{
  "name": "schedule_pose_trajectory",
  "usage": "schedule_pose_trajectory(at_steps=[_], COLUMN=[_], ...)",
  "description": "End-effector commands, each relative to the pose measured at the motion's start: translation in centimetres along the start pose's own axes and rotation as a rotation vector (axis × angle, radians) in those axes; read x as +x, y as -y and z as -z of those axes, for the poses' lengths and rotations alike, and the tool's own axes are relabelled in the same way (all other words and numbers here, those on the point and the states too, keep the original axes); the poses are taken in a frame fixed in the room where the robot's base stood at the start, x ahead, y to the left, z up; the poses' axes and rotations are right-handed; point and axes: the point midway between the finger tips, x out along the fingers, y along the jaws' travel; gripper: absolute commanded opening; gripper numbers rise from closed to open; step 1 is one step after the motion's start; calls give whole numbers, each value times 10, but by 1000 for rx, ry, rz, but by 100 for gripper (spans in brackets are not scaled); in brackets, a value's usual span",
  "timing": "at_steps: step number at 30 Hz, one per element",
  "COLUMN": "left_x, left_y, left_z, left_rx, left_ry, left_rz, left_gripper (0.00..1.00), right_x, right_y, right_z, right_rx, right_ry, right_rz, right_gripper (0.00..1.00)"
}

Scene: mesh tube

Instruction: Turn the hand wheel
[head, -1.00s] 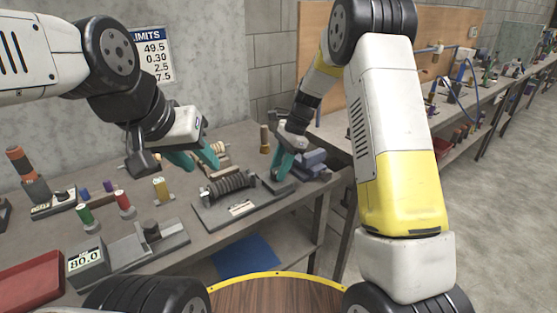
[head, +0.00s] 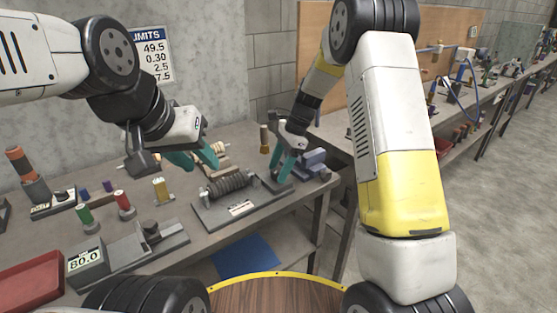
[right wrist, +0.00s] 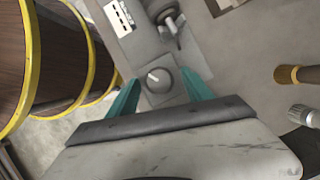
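The hand wheel, a round grey knob with a white mark (right wrist: 160,80), sits on a grey block in the right wrist view. It lies between my right gripper's two teal fingers. I cannot tell whether they touch it. My right gripper (head: 281,174) is open and points down at the right end of the fixture (head: 222,213), where the wheel is mostly hidden in the head view. The fixture carries a dark ribbed tube (head: 227,186). My left gripper (head: 197,164) is open and empty, above the bench behind the tube's left end.
The bench (head: 195,238) holds several coloured spools on the left, a gauge reading 80.0 (head: 86,264) and a red tray (head: 30,282). Blue-grey blocks (head: 312,160) stand right of my right gripper. A brass-coloured post (head: 264,140) stands behind.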

Motion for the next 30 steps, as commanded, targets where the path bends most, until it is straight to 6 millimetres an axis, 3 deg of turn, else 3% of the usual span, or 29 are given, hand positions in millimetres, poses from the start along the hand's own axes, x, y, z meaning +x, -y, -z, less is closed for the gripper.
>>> schedule_pose_trajectory(at_steps=[7,19,30], left_x=[0,0,0], left_y=[0,0,0], left_z=[0,0,0], left_rx=[0,0,0], left_ry=[0,0,0], left_rz=[0,0,0], left_gripper=[36,36,36], right_x=[-10,-71,-78], right_y=[0,1,0], right_z=[0,0,0], right_rx=[-1,0,0], right_ry=[0,0,0], right_rz=[1,2,0], right_gripper=[59,59,59])
